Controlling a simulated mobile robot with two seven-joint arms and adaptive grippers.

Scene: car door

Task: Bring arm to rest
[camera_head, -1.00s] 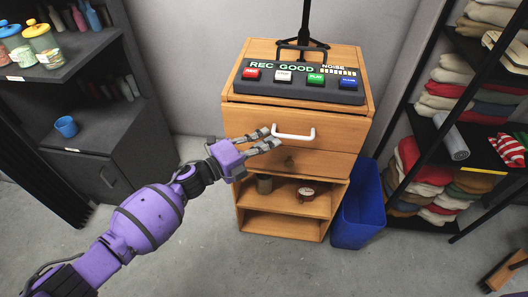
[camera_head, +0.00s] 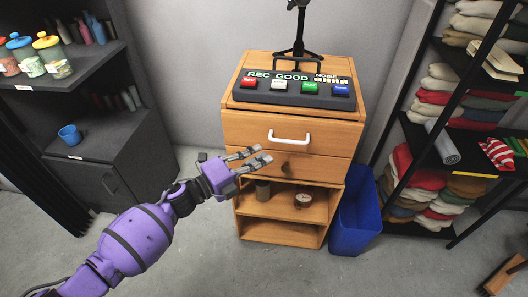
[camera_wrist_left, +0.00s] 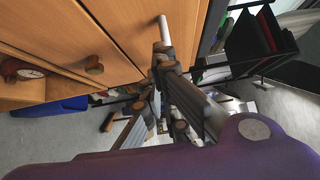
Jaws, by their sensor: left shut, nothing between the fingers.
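My purple left arm (camera_head: 140,238) reaches in from the left in the head view. Its gripper (camera_head: 260,155) is shut and empty, in front of the wooden cabinet (camera_head: 245,128). It sits below and left of the white drawer handle (camera_head: 289,140), apart from it. The upper drawer looks shut. In the left wrist view, the gripper fingers (camera_wrist_left: 155,88) point towards the cabinet side, with the handle (camera_wrist_left: 164,28) beyond the tips and a round wooden knob (camera_wrist_left: 94,65) to the left. My right gripper is not in view.
A button panel (camera_head: 293,95) stands on the cabinet. A blue bin (camera_head: 355,215) is at its right. A dark shelf with jars and a blue mug (camera_head: 69,134) is at left, and a clothes rack (camera_head: 445,160) at right. The floor in front is clear.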

